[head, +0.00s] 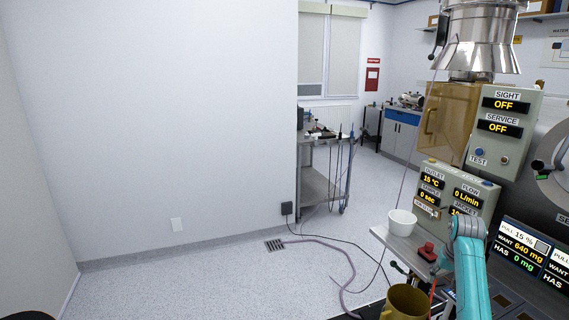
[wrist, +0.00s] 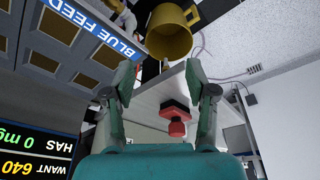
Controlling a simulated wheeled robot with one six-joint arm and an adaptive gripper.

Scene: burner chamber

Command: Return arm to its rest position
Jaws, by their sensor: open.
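My arm (head: 470,270), teal with a grey joint, stands at the lower right of the head view, in front of the control panels. My gripper (wrist: 160,78) shows in the wrist view with its two fingers spread and nothing between them. Its fingertips are not clearly seen in the head view. A mustard-yellow cup (wrist: 172,43) shows beyond the fingers at the top of the wrist view. The cup also shows at the bottom of the head view (head: 405,303). A red button (wrist: 176,115) on a pale bench shows between the fingers, lower in the picture.
The white bowl (head: 402,222) sits on the bench edge beside the outlet panel (head: 455,192). A display (wrist: 36,148) and a blue feed label (wrist: 95,27) lie left in the wrist view. A grey cart (head: 322,180) stands further back. Hoses cross the otherwise clear floor.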

